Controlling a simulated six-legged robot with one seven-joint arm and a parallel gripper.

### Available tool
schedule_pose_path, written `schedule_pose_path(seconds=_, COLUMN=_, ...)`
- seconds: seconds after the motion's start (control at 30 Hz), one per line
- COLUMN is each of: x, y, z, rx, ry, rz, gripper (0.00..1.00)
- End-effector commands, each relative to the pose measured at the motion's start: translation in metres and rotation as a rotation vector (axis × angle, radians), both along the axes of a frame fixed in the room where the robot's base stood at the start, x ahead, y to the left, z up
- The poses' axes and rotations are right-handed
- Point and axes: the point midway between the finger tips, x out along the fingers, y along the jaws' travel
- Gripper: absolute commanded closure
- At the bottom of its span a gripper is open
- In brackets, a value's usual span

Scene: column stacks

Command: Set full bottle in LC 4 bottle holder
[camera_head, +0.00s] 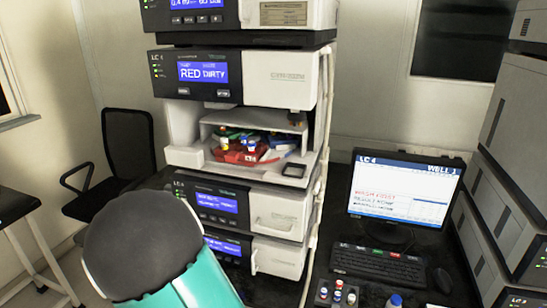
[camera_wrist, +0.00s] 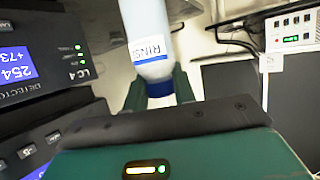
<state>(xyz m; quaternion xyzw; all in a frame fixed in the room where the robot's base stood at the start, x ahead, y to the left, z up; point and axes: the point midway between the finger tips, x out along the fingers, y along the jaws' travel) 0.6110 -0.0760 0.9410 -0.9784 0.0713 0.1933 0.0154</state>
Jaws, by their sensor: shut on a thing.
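In the wrist view my gripper (camera_wrist: 159,88) is shut around the blue-capped end of a pale bottle (camera_wrist: 145,25). The bottle has a white label reading "RINS", and its far end runs out of the top of the picture. How full it is cannot be told. The LC 4 stack shows in the head view, with a unit (camera_head: 237,76) whose screen reads "RED DIRTY". An LC 4 detector (camera_wrist: 30,60) is at the left of the wrist view. I cannot make out the bottle holder. The head view does not show my gripper, only my teal and dark arm at lower left.
An open bay (camera_head: 205,155) holds red and green trays with small vials. A monitor (camera_head: 404,192) reading LC 4, a keyboard (camera_head: 378,263), a vial rack (camera_head: 336,294) and another blue-capped bottle (camera_head: 396,301) stand right of the stack. A chair (camera_head: 130,145) stands left.

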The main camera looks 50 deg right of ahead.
Motion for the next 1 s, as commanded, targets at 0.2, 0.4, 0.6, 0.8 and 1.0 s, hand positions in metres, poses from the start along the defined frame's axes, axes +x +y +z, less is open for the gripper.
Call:
schedule_pose_path(seconds=0.2, x=-0.025, y=-0.058, z=0.082, rx=0.004, ry=-0.009, rz=-0.104, gripper=0.88)
schedule_pose_path(seconds=0.4, x=-0.063, y=-0.104, z=0.145, rx=0.002, ry=-0.006, rz=-0.196, gripper=0.88)
schedule_pose_path(seconds=0.6, x=-0.083, y=-0.124, z=0.171, rx=0.0, ry=0.0, rz=-0.24, gripper=0.88)
schedule_pose_path(seconds=0.8, x=-0.094, y=-0.134, z=0.186, rx=0.0, ry=0.001, rz=-0.261, gripper=0.88)
schedule_pose_path(seconds=1.0, x=-0.101, y=-0.141, z=0.195, rx=-0.001, ry=0.001, rz=-0.276, gripper=0.88)
